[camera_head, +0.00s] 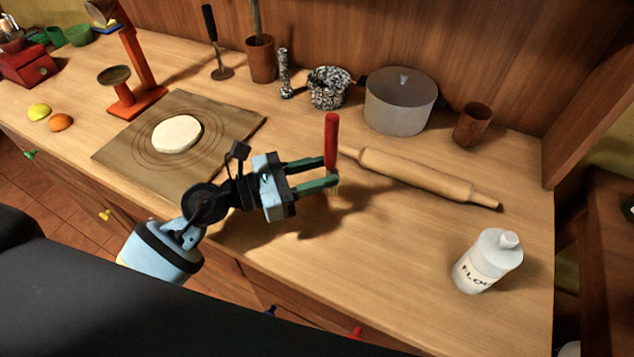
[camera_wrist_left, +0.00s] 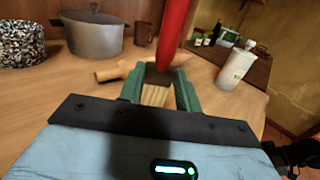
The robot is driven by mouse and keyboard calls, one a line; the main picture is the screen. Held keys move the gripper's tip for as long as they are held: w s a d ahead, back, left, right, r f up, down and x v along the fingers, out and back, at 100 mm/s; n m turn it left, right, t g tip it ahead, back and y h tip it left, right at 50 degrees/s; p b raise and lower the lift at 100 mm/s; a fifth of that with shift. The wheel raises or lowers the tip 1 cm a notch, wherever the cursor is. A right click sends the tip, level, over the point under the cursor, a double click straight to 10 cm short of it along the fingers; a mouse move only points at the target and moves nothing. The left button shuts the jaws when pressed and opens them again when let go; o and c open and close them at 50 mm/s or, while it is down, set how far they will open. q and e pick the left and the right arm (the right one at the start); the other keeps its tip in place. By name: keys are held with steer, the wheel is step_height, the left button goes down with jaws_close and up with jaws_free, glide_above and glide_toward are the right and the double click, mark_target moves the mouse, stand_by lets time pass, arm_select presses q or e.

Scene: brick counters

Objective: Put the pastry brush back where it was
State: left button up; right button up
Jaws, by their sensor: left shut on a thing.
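The pastry brush (camera_head: 331,142) has a red handle and pale bristles. My left gripper (camera_head: 332,172) is shut on it, handle up and bristles down, above the wooden counter (camera_head: 380,260). In the left wrist view the red handle (camera_wrist_left: 174,35) rises between the green fingers (camera_wrist_left: 160,85), with the bristles (camera_wrist_left: 155,96) below. I cannot tell whether the bristles touch the counter. My right gripper is in neither view.
A rolling pin (camera_head: 420,178) lies just right of the brush. A flour canister (camera_head: 488,262) stands at front right. A dough disc (camera_head: 177,134) lies on a board (camera_head: 235,118) to the left. A pot (camera_head: 400,103), a speckled mortar (camera_head: 328,90) and wooden cups (camera_head: 473,124) line the back. The front middle is clear.

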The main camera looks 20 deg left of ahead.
arm_select(q)
steer(key=shift+f+b, duration=0.3)
steer(key=shift+f, duration=1.5)
steer(key=o, duration=0.5)
steer(key=shift+f, duration=0.15)
steer(key=o, duration=0.5)
steer(key=shift+c, duration=0.2)
